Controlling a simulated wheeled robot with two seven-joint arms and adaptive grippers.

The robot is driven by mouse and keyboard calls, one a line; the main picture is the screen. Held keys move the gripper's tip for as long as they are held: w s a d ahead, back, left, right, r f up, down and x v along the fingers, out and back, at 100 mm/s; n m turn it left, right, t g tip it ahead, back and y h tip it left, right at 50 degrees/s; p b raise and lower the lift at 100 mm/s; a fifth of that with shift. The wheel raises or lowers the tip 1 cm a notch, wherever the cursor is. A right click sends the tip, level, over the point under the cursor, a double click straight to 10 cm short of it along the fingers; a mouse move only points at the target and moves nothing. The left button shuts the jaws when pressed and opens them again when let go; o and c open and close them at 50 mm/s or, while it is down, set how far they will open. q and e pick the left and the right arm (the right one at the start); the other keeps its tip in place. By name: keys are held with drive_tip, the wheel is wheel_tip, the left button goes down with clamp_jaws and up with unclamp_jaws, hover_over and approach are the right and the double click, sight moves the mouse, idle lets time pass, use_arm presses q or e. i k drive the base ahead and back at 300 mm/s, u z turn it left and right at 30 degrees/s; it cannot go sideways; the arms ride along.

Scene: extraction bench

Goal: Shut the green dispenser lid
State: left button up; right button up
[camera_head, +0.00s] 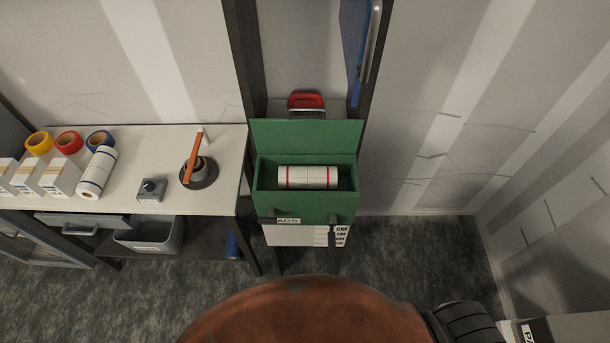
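The green dispenser (305,207) is an open-topped box standing in the dark frame right of the bench. Its green lid (306,135) is raised and stands up along the box's back edge, so the inside shows. A white roll with red bands (307,177) lies inside the box. A label ending in "AGS" is on the front, partly covered by a dark upright piece. Neither of my grippers shows in this view.
A blue panel with a metal handle (366,50) is above right. The white bench (135,140) at left holds tape rolls, boxes and a round dark stand (199,174). Grey floor (430,250) is open at right.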

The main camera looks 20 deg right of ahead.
sight(288, 135)
drive_tip(key=z, duration=1.1)
drive_tip(key=k, duration=0.9)
drive_tip(key=z, duration=0.5)
